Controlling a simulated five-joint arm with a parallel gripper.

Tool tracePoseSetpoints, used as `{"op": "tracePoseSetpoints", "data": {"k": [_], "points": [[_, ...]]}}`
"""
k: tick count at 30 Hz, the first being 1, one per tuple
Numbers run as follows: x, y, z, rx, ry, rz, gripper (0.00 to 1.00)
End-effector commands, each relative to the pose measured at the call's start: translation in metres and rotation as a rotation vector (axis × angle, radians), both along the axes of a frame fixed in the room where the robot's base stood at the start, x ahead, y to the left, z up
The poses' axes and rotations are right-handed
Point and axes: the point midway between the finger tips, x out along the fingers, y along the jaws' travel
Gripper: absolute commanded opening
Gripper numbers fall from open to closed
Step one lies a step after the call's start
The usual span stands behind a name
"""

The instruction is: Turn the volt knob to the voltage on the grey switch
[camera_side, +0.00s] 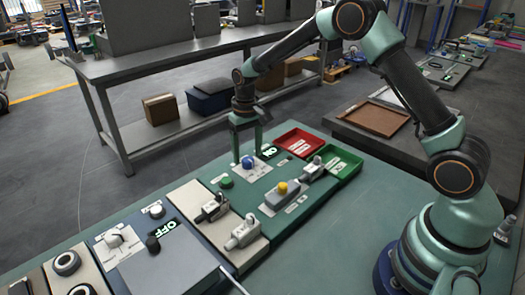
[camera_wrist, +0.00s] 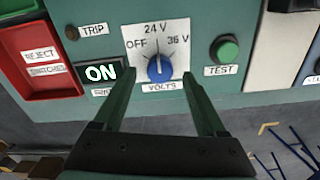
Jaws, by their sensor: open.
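The blue volt knob (camera_wrist: 160,69) sits on a white dial plate marked OFF, 24 V and 36 V, with VOLTS below. Its white pointer mark aims up, near 24 V. In the side view the knob (camera_side: 247,162) is on the green panel below my gripper (camera_side: 249,134). My gripper (camera_wrist: 158,80) is open, pointing down, its two fingers on either side of the knob with space between. A grey housing with a yellow button (camera_side: 282,188) stands on the same panel. I cannot tell which part is the grey switch or read a voltage on it.
A lit ON display (camera_wrist: 101,73) and a red tray (camera_wrist: 38,50) lie left of the dial, a green TEST button (camera_wrist: 226,50) right. A green tray (camera_side: 343,164), grey clamp-like fixtures (camera_side: 243,233) and an OFF display (camera_side: 162,230) are nearby.

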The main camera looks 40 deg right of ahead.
Motion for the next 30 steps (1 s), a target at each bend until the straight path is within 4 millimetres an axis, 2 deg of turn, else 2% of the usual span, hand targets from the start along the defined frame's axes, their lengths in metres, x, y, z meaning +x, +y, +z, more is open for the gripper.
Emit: {"op": "tracePoseSetpoints", "data": {"k": [9,15,21,30], "points": [[0.001,0.000,0.066,0.000,-0.006,0.000,0.74],[0.001,0.000,0.096,0.000,-0.005,0.000,0.74],[0.000,0.000,0.107,0.000,-0.002,0.000,0.74],[0.000,0.000,0.107,0.000,-0.003,0.000,0.74]]}}
